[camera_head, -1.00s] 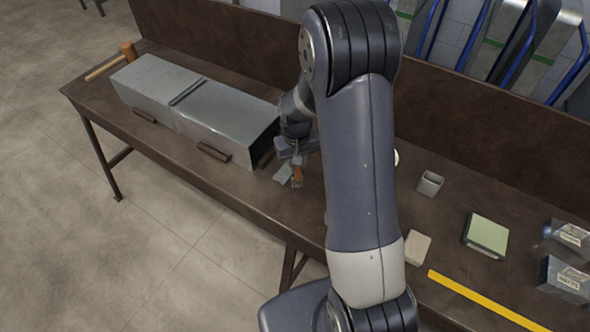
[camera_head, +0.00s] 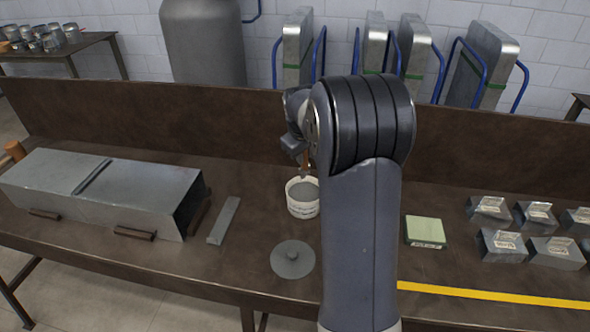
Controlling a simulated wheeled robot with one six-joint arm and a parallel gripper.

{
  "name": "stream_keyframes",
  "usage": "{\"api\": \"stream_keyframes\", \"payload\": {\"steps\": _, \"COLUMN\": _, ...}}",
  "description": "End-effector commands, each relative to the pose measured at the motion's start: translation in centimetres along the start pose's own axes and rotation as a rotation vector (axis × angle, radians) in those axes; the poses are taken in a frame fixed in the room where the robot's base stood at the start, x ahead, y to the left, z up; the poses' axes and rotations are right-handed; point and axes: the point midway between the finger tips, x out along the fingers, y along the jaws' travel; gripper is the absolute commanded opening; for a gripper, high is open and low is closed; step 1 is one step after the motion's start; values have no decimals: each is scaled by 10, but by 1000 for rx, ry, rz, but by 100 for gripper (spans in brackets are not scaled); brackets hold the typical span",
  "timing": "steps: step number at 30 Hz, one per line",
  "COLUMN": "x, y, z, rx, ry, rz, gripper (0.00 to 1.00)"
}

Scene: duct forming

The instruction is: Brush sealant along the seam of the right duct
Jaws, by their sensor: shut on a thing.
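A long grey sheet-metal duct (camera_head: 140,195) lies at the left of the bench, with a raised cross joint (camera_head: 92,176) partway along and a dark open right end. Which line is the seam I cannot tell. My gripper (camera_head: 300,146) is partly hidden behind my arm. It is shut on a brush (camera_head: 305,161) with an orange-brown handle, pointing down. The brush is above a white tub (camera_head: 303,208) of grey sealant (camera_head: 303,191); whether its tip touches the sealant is unclear.
A flat grey strip (camera_head: 224,221) lies between duct and lid. Wooden blocks (camera_head: 135,233) sit along the duct's front. A mallet (camera_head: 14,150) is at far left. A green-topped block (camera_head: 425,231), several metal pieces (camera_head: 502,245) and yellow tape (camera_head: 490,293) are right. A backboard (camera_head: 200,120) runs behind.

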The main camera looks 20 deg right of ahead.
Motion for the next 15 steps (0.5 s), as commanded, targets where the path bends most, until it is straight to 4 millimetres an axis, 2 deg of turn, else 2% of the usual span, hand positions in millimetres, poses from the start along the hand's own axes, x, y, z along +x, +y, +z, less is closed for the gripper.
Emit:
{"api": "stream_keyframes", "payload": {"steps": 8, "x": 15, "y": -3, "z": 4, "rx": -1, "ry": 1, "rz": 0, "gripper": 0}}
{"api": "stream_keyframes", "payload": {"steps": 15, "x": 39, "y": -10, "z": 10, "rx": -1, "ry": 0, "rz": 0, "gripper": 0}}
